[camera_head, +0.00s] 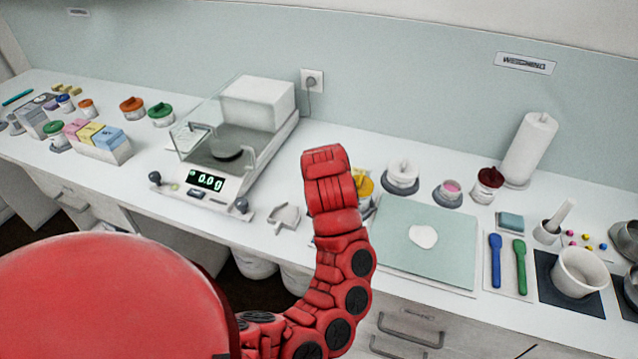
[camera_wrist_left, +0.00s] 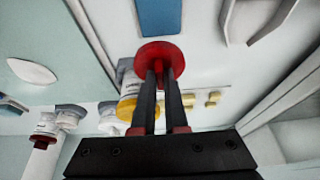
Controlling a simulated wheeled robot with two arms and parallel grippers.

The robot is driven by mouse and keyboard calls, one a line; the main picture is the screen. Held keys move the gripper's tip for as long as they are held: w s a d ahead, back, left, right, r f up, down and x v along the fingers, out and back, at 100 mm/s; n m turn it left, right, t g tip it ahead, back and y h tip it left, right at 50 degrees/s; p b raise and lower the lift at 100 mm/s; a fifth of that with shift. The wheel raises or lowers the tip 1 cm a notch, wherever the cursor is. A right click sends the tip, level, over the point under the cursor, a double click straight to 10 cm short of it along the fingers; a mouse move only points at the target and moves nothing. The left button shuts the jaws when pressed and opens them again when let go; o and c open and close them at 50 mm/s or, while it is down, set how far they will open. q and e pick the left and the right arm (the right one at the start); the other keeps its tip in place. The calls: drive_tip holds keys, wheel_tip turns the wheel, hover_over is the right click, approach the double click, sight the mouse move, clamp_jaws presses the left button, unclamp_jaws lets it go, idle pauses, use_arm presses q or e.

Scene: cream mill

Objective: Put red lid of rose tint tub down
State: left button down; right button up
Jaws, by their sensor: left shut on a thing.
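In the left wrist view my left gripper (camera_wrist_left: 160,75) is shut on a round red lid (camera_wrist_left: 162,52). The lid is held at the fingertips, and I cannot tell how high it is above the bench. In the head view my left arm rises in the middle, and its gripper and the lid are hidden behind it. An open tub with pink content (camera_head: 451,189), which looks like the rose tint tub, stands right of the arm at the back of the bench. My right gripper is not in view.
A yellow-lidded tub (camera_head: 363,184) is partly behind my arm. A white tub (camera_head: 402,175) and a dark-red-lidded tub (camera_head: 488,184) flank the open tub. A green mat (camera_head: 450,240) bears a white blob (camera_head: 423,236). The scale (camera_head: 205,182) stands left, with a small grey scoop (camera_head: 284,217) nearby.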

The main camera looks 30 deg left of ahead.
use_arm(q)
drive_tip(key=w+a+b, duration=0.1)
drive_tip(key=a, duration=0.2)
drive_tip(key=w+a+f+b, duration=0.1)
drive_tip(key=w+a, duration=0.1)
drive_tip(key=a, duration=0.1)
drive_tip(key=w+a+b, duration=0.1)
drive_tip(key=w+a, duration=0.1)
drive_tip(key=a, duration=0.1)
drive_tip(key=shift+f, duration=0.2)
drive_tip(key=shift+w+a+r+p, duration=0.15)
drive_tip(key=shift+w+a+p, duration=0.45)
drive_tip(key=shift+a, duration=0.35)
drive_tip(key=shift+f+p, duration=0.25)
drive_tip(key=shift+p, duration=0.1)
wheel_tip(320, 180, down, 3)
drive_tip(key=shift+w+f+p, duration=0.1)
drive_tip(key=shift+w+p, duration=0.05)
drive_tip(key=shift+p, duration=0.6)
drive_tip(key=c, duration=1.4)
unclamp_jaws()
drive_tip(key=shift+f, duration=0.15)
drive_tip(key=o, duration=0.5)
drive_tip(key=shift+c, duration=0.2)
